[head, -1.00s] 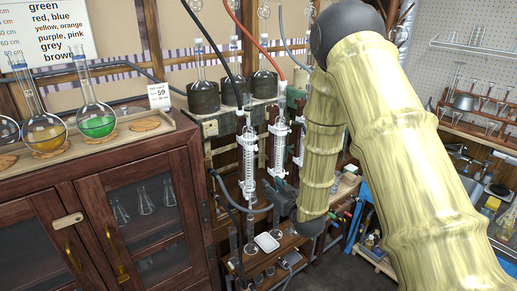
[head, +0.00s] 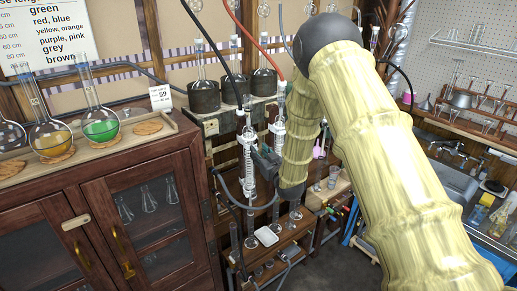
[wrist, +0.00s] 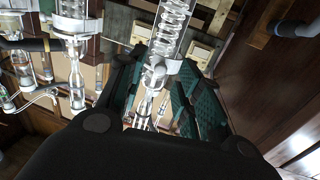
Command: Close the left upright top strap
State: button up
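My gripper (head: 264,158) is at the glass rig, right beside the left coil condenser (head: 247,160). In the wrist view its two green padded fingers (wrist: 155,95) stand apart. A clear coil condenser (wrist: 172,28) with a rounded glass joint shows between and beyond them; I cannot tell whether they touch it. The fingers hide part of the glass below. Small pale latch-like blocks (wrist: 200,54) sit on the wood behind the condenser. A pale block (head: 210,127) also shows on the wooden frame left of the condenser. I cannot make out the strap itself or its state.
A dark wooden cabinet (head: 150,225) with round flasks on top stands at the left. Dark heating mantles (head: 203,97) sit on the shelf behind. Hoses (head: 232,60) hang over the rig. More glassware (wrist: 70,50) is left of the fingers. A sink (head: 450,182) is at the right.

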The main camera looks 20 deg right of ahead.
jog(key=shift+w+a, duration=0.1)
jog(key=shift+w, duration=0.4)
